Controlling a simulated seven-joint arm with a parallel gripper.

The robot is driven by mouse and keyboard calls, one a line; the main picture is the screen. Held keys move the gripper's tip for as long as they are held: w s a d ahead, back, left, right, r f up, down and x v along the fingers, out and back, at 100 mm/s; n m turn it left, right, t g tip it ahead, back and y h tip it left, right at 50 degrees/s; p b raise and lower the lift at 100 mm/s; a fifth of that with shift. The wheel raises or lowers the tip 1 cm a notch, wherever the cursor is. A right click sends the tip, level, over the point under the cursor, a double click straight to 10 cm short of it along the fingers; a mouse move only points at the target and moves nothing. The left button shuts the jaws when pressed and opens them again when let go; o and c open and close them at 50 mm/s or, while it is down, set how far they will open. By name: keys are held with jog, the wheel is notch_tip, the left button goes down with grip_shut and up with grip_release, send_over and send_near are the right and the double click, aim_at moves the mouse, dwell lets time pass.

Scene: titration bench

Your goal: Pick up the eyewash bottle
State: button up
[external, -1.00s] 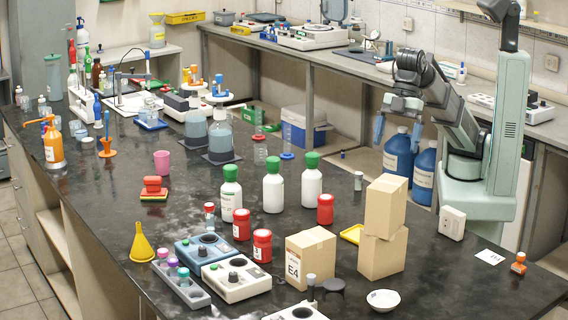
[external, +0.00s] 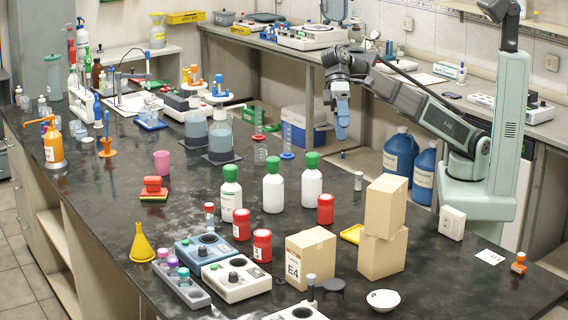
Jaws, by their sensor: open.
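Three white bottles with green caps stand upright on the dark bench: a left one with a label (external: 231,200), a middle one (external: 273,192) and a right one (external: 312,187). I cannot read which is the eyewash bottle. My gripper (external: 341,134) is open and empty, with its blue fingers pointing down. It hangs in the air up and to the right of the right bottle in the picture, apart from all the bottles.
Red jars (external: 326,209) stand close in front of the bottles. Stacked cardboard boxes (external: 383,255) stand to the right. Large blue jugs (external: 400,155) are behind the bench.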

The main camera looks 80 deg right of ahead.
jog(key=w+d+r+m+y, duration=0.1)
jog(key=w+d+m+y, duration=0.4)
jog(key=d, duration=0.6)
jog(key=w+d+r+m+y, duration=0.2)
jog(key=w+d+m, duration=0.1)
jog(key=d+m, duration=0.65)
jog(key=w+d+r+m+y, duration=0.1)
jog(key=w+d+m+y, duration=0.3)
jog(key=d, duration=0.9)
jog(key=shift+m+t+h, duration=0.3)
jog(key=shift+m+t, duration=0.1)
jog(key=shift+m, duration=0.05)
jog(key=f, duration=2.9)
jog(key=shift+s+a, duration=0.15)
jog(key=shift+a, duration=0.1)
jog(key=shift+a+f, duration=0.15)
jog(key=shift+f, duration=0.3)
send_near(311, 183)
jog(key=a, duration=0.3)
jog(key=shift+a+r, duration=0.1)
jog(key=shift+a, duration=0.25)
jog(key=shift+s+a, duration=0.15)
jog(key=shift+a, duration=1.15)
jog(key=shift+s+a, duration=0.15)
jog(key=shift+a, duration=1.2)
